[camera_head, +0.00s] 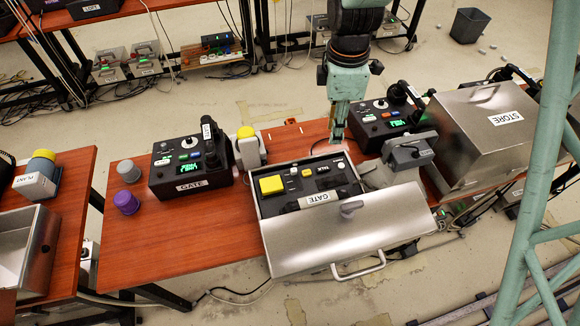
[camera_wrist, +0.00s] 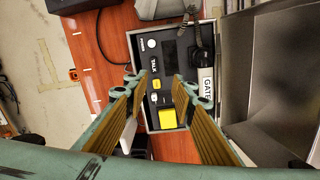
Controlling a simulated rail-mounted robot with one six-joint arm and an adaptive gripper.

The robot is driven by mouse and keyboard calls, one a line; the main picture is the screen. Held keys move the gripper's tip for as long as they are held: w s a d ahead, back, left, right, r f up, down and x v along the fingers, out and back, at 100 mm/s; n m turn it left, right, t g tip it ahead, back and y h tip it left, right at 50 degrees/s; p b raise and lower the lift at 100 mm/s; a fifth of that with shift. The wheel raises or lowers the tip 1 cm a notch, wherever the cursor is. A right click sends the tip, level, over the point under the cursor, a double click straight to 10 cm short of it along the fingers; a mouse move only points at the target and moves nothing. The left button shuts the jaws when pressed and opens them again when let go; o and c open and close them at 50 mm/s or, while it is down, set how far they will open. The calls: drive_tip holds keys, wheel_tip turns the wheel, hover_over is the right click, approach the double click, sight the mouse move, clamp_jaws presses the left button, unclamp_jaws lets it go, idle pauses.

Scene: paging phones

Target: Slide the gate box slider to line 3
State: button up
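The gate box (camera_head: 256,200) stands on the wooden table with its metal lid (camera_head: 345,230) folded open toward the front. Its dark panel (camera_wrist: 170,50) carries a big yellow button (camera_head: 271,185), a small yellow button (camera_head: 293,171), a small white piece (camera_head: 306,172), a TALK label (camera_head: 323,169) and a round white knob (camera_head: 340,165). A handset labelled GATE (camera_head: 318,198) lies along the panel's front side. I cannot tell which small part is the slider, nor read line marks. My gripper (camera_head: 337,138) is open and empty above the box's back edge; its fingers (camera_wrist: 163,88) straddle the panel in the wrist view.
A grey device (camera_head: 408,152) stands close right of the box. Beyond it are another black phone (camera_head: 385,120) and the STORE box (camera_head: 490,130). The table's front left is clear.

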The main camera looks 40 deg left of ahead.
sight(291, 171)
drive_tip(key=s+a+f+n, duration=0.3)
drive_tip(key=s+a+f, duration=0.3)
drive_tip(key=a, duration=0.4)
drive_tip(key=shift+s+a+f+p, duration=0.15)
drive_tip(key=shift+s+p, duration=0.05)
drive_tip(key=shift+p, duration=0.15)
drive_tip(key=shift+f, duration=0.1)
drive_tip(key=shift+f+b, duration=0.3)
drive_tip(key=shift+f, duration=6.5)
drive_tip(key=shift+c, duration=0.5)
clamp_jaws()
